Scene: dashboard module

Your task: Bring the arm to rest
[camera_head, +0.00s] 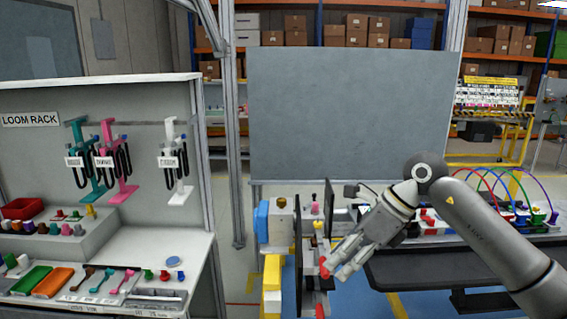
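My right arm comes in from the right edge and bends at a round joint. Its gripper (338,266) points down and left over the dashboard module fixture (306,285) in the middle. The fingertips look apart, with nothing visible between them. A red part (323,268) shows right beside the fingertips; I cannot tell whether they touch it. The gripper and forearm hide part of the fixture's right side. My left gripper is not in view.
A loom rack (60,95) with hanging looms and a parts shelf stands at left. A dark table (425,268) lies under my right arm, with coloured cables (505,185) behind it. A grey panel (350,115) stands behind the fixture. Floor shows between rack and fixture.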

